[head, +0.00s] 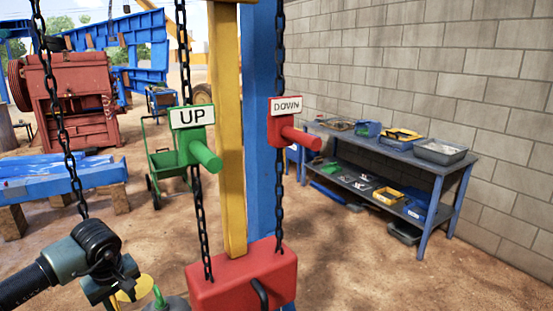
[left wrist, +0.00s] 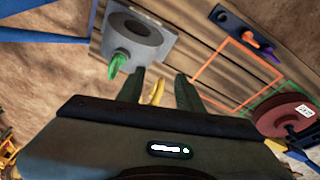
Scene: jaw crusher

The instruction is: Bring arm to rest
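My left arm enters the head view at the lower left, its dark wrist and left gripper (head: 118,288) low in the picture. The fingertips are not clear there. In the left wrist view the two dark green fingers of the left gripper (left wrist: 157,82) stand apart. A narrow yellow thing (left wrist: 157,92) shows between them, with gaps on both sides; I cannot tell its depth. A grey block with a round recess (left wrist: 138,35) and a green peg (left wrist: 118,64) lies beyond the fingers. My right gripper is in neither view.
Chains hang around the green UP handle (head: 195,140), red DOWN handle (head: 290,125) and red block (head: 243,277), by yellow and blue posts. A blue-grey workbench (head: 450,168) stands along the wall. A red disc (left wrist: 290,115) lies right in the wrist view.

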